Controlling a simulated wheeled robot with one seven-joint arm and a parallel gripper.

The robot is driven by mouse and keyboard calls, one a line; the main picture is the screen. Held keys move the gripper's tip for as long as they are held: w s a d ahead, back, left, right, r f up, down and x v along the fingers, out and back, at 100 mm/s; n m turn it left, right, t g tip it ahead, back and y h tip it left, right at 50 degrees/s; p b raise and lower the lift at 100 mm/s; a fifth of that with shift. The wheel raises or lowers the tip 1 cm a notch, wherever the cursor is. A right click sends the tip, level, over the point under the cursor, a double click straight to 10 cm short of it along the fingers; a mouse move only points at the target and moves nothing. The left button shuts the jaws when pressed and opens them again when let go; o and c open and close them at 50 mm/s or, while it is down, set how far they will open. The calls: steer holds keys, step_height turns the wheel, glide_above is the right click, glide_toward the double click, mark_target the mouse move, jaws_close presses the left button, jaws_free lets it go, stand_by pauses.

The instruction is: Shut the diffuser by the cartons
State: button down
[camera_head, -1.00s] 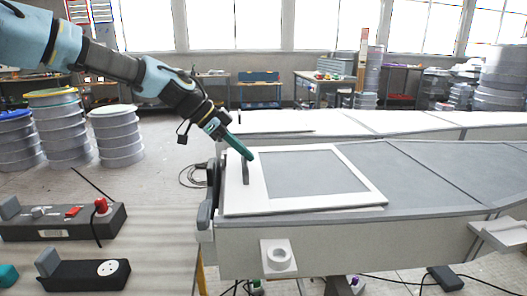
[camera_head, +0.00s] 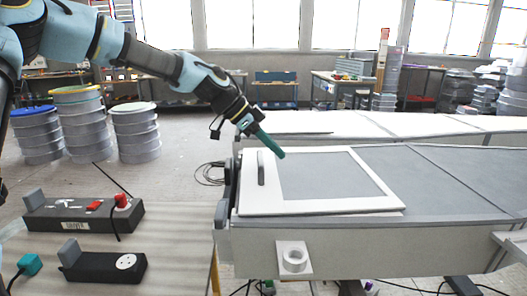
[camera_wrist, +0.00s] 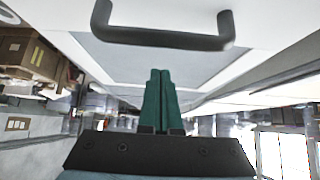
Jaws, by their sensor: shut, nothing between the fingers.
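A white-framed panel with a grey middle (camera_head: 330,176), which I take to be the diffuser, lies flat or nearly flat on the long grey-topped mould. A dark bar handle (camera_head: 261,168) stands on its left side; the handle also spans the top of the wrist view (camera_wrist: 165,38). My gripper (camera_head: 281,154), with green fingers, is shut and empty. Its tips are just right of the handle in the head view, over the panel, and apart from the handle. The fingers also show in the wrist view (camera_wrist: 160,72). Brown cartons (camera_wrist: 30,55) show at the left of the wrist view.
A white ring fitting (camera_head: 294,258) sticks out of the mould's front side. Dark power boxes (camera_head: 85,213) stand on a bench at lower left. Stacked drums (camera_head: 85,120) stand behind on the left. Cables lie on the floor.

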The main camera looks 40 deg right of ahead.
steer(key=b+v, duration=0.1)
steer(key=v, duration=0.9)
steer(key=shift+b, duration=0.3)
